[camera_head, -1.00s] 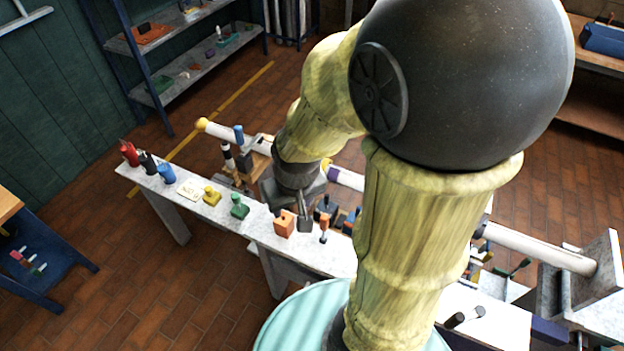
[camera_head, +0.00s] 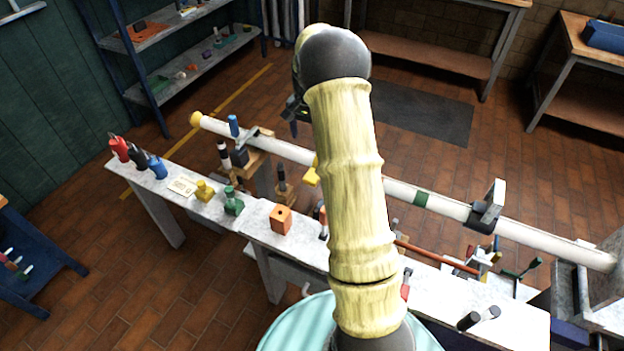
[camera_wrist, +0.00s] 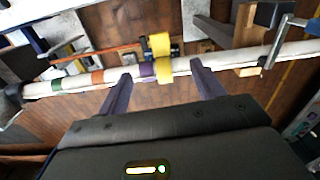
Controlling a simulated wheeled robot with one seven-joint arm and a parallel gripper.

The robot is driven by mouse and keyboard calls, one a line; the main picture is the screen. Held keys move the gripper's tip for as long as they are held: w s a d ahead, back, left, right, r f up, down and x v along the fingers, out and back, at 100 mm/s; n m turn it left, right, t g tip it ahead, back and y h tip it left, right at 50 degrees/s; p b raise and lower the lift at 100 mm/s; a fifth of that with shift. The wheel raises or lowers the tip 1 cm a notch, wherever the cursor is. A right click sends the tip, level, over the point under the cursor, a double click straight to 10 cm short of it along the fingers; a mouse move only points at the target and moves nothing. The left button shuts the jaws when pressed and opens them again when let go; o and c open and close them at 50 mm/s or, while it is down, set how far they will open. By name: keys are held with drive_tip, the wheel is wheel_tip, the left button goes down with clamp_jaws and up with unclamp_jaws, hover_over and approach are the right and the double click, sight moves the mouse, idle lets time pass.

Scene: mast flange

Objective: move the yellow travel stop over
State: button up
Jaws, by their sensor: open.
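The yellow travel stop (camera_wrist: 161,57) sits on the white mast (camera_wrist: 225,60), right beside a purple band (camera_wrist: 146,70) in the wrist view. In the head view a small part of the stop (camera_head: 312,172) shows at the left edge of my arm; the rest is hidden. My gripper (camera_wrist: 162,74) is open and empty. Its two fingers point toward the mast, one on each side of the stop in the wrist view, with clear gaps to it. I cannot tell how far the tips are from the mast. My arm largely hides the gripper in the head view.
The mast carries a green band (camera_head: 421,198) and a grey bracket (camera_head: 486,206) to the right, and a clamp with a blue handle (camera_head: 234,126) to the left. A bench (camera_head: 262,214) in front holds an orange block (camera_head: 281,219) and several small tools. Floor behind the mast is clear.

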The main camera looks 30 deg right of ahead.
sight(312, 176)
drive_tip(key=shift+w+d+f+m, duration=0.3)
drive_tip(key=shift+w+d+f, duration=0.25)
drive_tip(key=shift+d, duration=0.25)
drive_tip(key=shift+f, duration=0.15)
wheel_tip(312, 176, down, 17)
drive_tip(key=shift+f, duration=0.15)
drive_tip(key=shift+c, duration=0.2)
